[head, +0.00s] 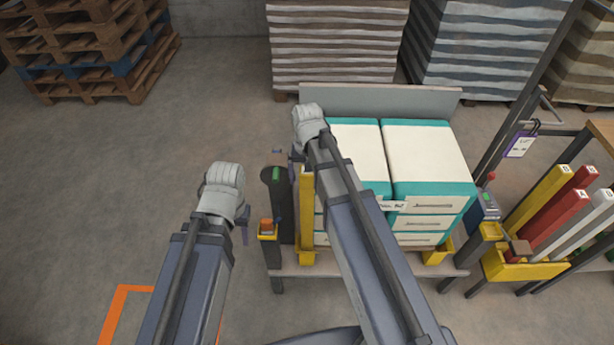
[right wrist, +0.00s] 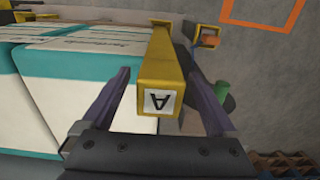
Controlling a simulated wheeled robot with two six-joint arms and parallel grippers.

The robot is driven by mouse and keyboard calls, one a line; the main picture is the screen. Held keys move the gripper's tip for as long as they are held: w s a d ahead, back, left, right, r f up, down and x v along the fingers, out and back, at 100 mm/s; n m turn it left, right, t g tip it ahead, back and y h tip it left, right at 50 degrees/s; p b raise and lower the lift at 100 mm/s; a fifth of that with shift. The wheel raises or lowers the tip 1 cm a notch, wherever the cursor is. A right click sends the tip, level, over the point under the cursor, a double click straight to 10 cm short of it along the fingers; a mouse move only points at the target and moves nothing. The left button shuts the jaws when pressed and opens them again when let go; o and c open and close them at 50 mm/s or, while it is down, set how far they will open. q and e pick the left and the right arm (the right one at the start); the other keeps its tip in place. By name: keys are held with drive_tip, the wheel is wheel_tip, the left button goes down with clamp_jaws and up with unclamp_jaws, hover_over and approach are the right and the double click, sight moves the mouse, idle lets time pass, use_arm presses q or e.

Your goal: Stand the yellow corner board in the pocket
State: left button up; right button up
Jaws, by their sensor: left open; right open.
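A yellow corner board (head: 306,205) stands upright at the front left corner of the teal and white stack. In the right wrist view its top end with an "A" label (right wrist: 158,102) faces the camera. A yellow pocket (head: 306,257) is at its foot; I cannot tell how deep the board sits in it. My right gripper (right wrist: 155,78) is open, with one purple finger on each side of the board and gaps visible. In the head view its jaws are hidden behind my arm. My left gripper (head: 240,222) is open and empty, apart from the stack, to its left.
The teal and white stack (head: 428,150) stands on a low table. A dark post with a green top (head: 273,190) and a yellow holder with an orange block (head: 268,230) are close on the left. A rack (head: 520,270) holds yellow, red and white boards.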

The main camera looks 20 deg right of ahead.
wheel_tip(320, 180, up, 8)
drive_tip(key=p, duration=0.7)
drive_tip(key=shift+f, duration=0.15)
drive_tip(key=shift+f, duration=0.1)
drive_tip(key=s+a+n+h, duration=0.1)
drive_tip(key=s+a+n, duration=0.6)
drive_tip(key=s+a, duration=0.3)
drive_tip(key=s, duration=0.4)
drive_tip(key=shift+s+a, duration=0.15)
drive_tip(key=shift+a, duration=0.1)
